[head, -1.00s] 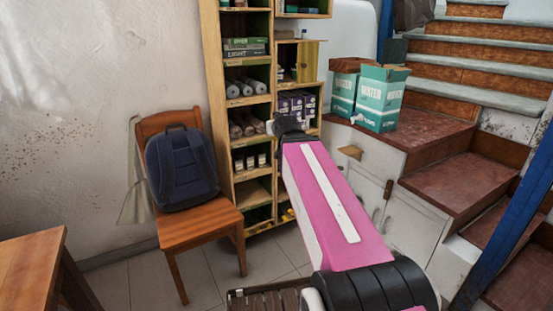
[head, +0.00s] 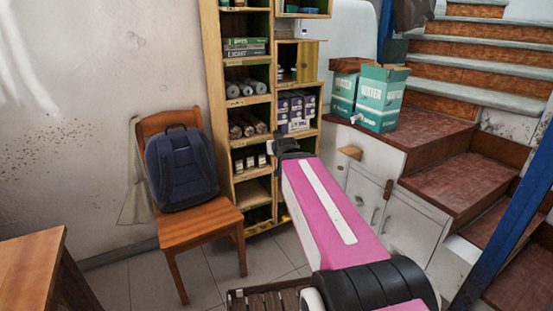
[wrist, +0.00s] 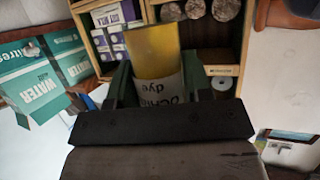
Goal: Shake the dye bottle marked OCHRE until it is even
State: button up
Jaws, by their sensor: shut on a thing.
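The dye bottle (wrist: 155,55) shows in the wrist view as a yellow body with a pale label, on which part of "OCHRE" and "dye" can be read. My gripper (wrist: 156,88) is shut on it, with a dark finger on each side. The bottle is held clear in the air in front of the shelf. The yellow that shows looks nearly uniform, but part of the bottle is hidden behind the gripper's dark body. In the head view my gripper (head: 287,146) is at the far end of my pink arm, and I cannot make out the bottle there.
A wooden shelf (head: 212,100) with rolls, purple cartons and jars stands behind the gripper. Two WATER boxes (head: 380,98) stand on the ledge to the right, beside stairs (head: 465,185). A chair (head: 205,225) with a blue backpack (head: 182,170) is to the left. A table corner (head: 30,260) is at lower left.

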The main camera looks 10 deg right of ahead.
notch_tip(320, 180, up, 8)
jog(key=shift+r, duration=0.1)
jog(key=shift+f, duration=7.2)
notch_tip(320, 180, up, 14)
jog(key=shift+r, duration=0.2)
notch_tip(320, 180, down, 14)
jog(key=shift+f, duration=0.1)
